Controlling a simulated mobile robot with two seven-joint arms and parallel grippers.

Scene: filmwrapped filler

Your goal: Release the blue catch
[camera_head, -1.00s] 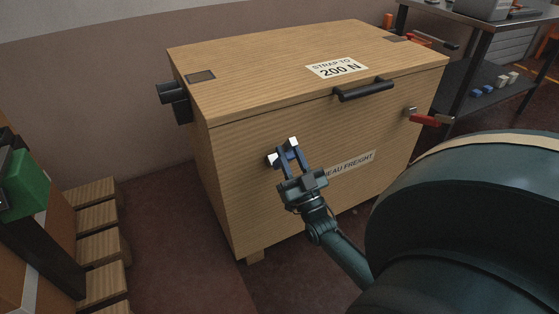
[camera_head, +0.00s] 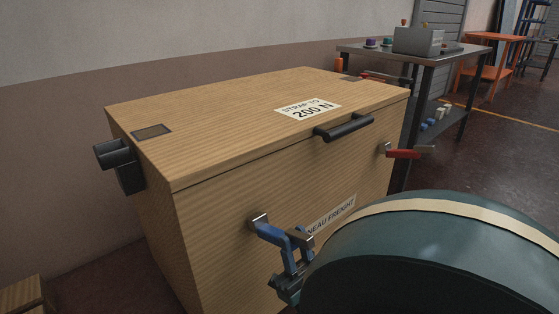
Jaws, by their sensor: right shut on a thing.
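The blue catch (camera_head: 268,232) is on the front face of the large wooden crate (camera_head: 225,235), low and left of the paper label. Its metal keeper sits against the wood and its blue lever reaches right and outward to my right gripper (camera_head: 292,246). That gripper is shut on the lever; its fingers and my arm in front hide part of it, so the lever's exact angle is hard to tell. My left gripper is not in view.
A red catch (camera_head: 403,153) is at the right of the crate's front. A black handle (camera_head: 343,129) is on the lid's front edge. A black fitting (camera_head: 122,165) juts from the left side. A metal workbench (camera_head: 433,58) stands behind right; open floor lies at right.

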